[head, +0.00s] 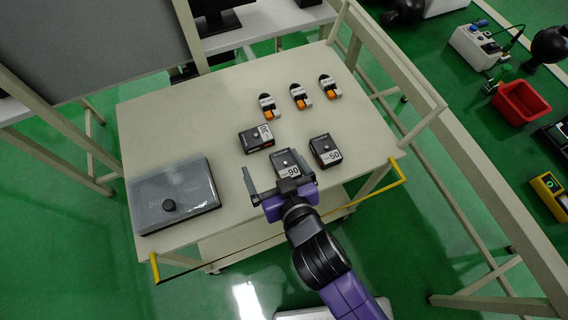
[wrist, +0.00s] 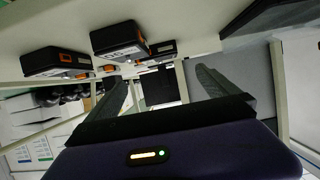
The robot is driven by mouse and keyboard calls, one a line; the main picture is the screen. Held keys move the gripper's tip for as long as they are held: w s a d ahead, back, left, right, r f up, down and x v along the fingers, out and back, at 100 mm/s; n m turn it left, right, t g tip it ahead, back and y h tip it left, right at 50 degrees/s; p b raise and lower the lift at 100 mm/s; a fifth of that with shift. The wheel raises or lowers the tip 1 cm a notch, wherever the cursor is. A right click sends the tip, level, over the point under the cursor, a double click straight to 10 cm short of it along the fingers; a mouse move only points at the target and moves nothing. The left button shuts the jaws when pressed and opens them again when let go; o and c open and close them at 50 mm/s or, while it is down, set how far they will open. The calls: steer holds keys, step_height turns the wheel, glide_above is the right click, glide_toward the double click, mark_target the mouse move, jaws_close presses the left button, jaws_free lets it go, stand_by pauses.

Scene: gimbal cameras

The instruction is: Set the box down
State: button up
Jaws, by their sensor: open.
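A dark box labelled 90 (head: 287,162) sits on the cream cart top (head: 205,130), just beyond my gripper (head: 279,178). A box labelled 50 (head: 325,150) stands to its right, and a third dark box (head: 256,138) lies behind to the left. My gripper is open and empty near the cart's front edge. Dark boxes with orange parts show there, one near the left finger (wrist: 120,40) and one farther left (wrist: 55,62). Which box the task means I cannot tell.
A grey case with a black knob (head: 175,195) lies at the cart's left. Several small orange-and-black items (head: 301,97) stand at the back right. A red bin (head: 520,102) stands beyond the right rail. The back left cart top is clear.

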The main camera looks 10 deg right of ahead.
steer(key=shift+s, duration=0.1)
steer(key=s+d+r+m+h, duration=0.1)
steer(key=s+d+r, duration=0.1)
steer(key=s+d, duration=0.6)
steer(key=s+d+r+m+t+h, duration=0.1)
steer(key=s+d+r, duration=0.1)
steer(key=s+d, duration=0.6)
steer(key=s, duration=0.5)
steer(key=shift+s+r, duration=0.15)
steer(key=shift+r, duration=0.1)
steer(key=shift+m+t+h, duration=0.4)
steer(key=shift+m+h, duration=0.2)
steer(key=shift+h, duration=0.3)
steer(key=s+d+r, duration=0.2)
steer(key=s+r, duration=0.1)
steer(key=s+d+r, duration=0.1)
steer(key=r, duration=0.1)
steer(key=shift+s, duration=0.4)
steer(key=shift+c, duration=1.1)
steer(key=shift+s+r, duration=0.1)
steer(key=shift+r, duration=0.1)
steer(key=shift+c, duration=1.2)
